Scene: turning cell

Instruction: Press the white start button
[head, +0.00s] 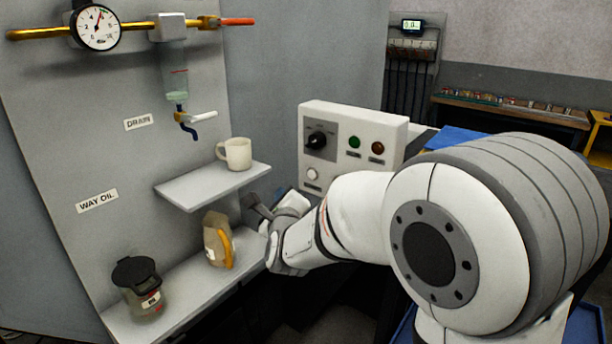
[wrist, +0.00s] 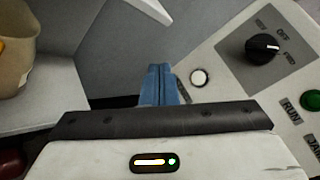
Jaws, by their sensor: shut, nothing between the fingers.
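The white start button (head: 312,174) is a small round button at the lower left of a light control panel (head: 385,135). It also shows in the wrist view (wrist: 199,78), below and left of the black rotary knob (wrist: 262,48). My gripper (head: 258,205) is at the panel's left, lower than the button and near the shelves. In the wrist view its blue fingertips (wrist: 160,72) are together and empty, just left of the button. I see a gap between them and the button in the picture; the depth between them is hard to tell.
A green button (head: 355,142) and a brownish-red one (head: 377,148) sit on the panel's right. A cream mug (head: 235,154) stands on the upper shelf (head: 205,188).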

